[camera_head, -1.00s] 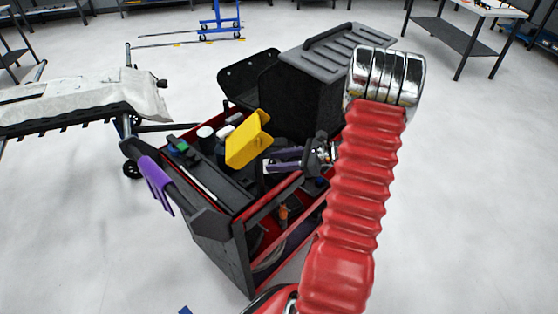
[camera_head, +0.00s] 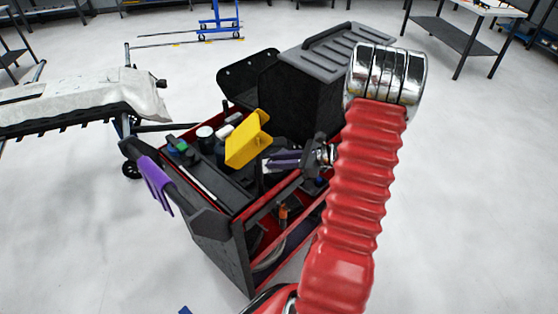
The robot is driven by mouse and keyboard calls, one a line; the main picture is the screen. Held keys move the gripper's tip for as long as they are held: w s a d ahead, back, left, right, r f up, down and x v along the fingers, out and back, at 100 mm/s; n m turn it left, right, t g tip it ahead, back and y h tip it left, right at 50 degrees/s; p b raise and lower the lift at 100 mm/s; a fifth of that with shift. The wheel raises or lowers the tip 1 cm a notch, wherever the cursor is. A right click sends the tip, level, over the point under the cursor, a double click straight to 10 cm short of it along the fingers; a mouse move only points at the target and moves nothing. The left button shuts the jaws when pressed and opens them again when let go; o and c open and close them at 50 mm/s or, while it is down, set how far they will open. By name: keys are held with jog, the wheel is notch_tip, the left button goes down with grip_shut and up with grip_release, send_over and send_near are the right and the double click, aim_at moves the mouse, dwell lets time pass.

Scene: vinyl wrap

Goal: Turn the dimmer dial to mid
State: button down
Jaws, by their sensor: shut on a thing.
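My gripper (camera_head: 272,162), with dark purplish fingers, reaches left from my red arm over the top of the black and red cart (camera_head: 240,232). It is shut with its fingertips at a small dark and white item on the cart top, just right of the yellow piece. The dimmer dial itself cannot be made out; it is small and covered by the fingertips, so its setting cannot be read.
A yellow piece (camera_head: 246,140) stands upright close to my gripper. A black box with a grey lid (camera_head: 333,45) rises behind it. A purple item (camera_head: 155,184) hangs at the cart's left. A covered stand (camera_head: 75,100) is farther left. Open floor surrounds the cart.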

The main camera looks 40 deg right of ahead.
jog(key=shift+s+a+m+t+h, duration=0.15)
jog(key=shift+m+t+h, duration=0.1)
jog(key=shift+m+h, duration=0.4)
jog(key=shift+w+a+m+t+h, duration=0.1)
jog(key=shift+a+m+t+h, duration=0.15)
jog(key=shift+m+h, duration=0.35)
jog(key=shift+s+a+m+t+h, duration=0.1)
jog(key=shift+m+t+h, duration=0.2)
jog(key=shift+m+h, duration=0.35)
jog(key=shift+a+m+h, duration=0.15)
jog(key=shift+m+h, duration=0.75)
jog(key=shift+h, duration=0.2)
jog(key=shift+a+m+h, duration=0.15)
jog(key=shift+m+h, duration=0.75)
jog(key=shift+h, duration=0.2)
jog(key=shift+a+m+g+h, duration=0.15)
jog(key=shift+m+g+h, duration=0.25)
jog(key=shift+m+h, duration=1.2)
jog(key=shift+h, duration=0.4)
jog(key=shift+d+m+h, duration=0.2)
jog(key=shift+m+h, duration=0.1)
jog(key=shift+m, duration=0.1)
jog(key=c, duration=1.6)
grip_release()
jog(key=shift+c, duration=0.2)
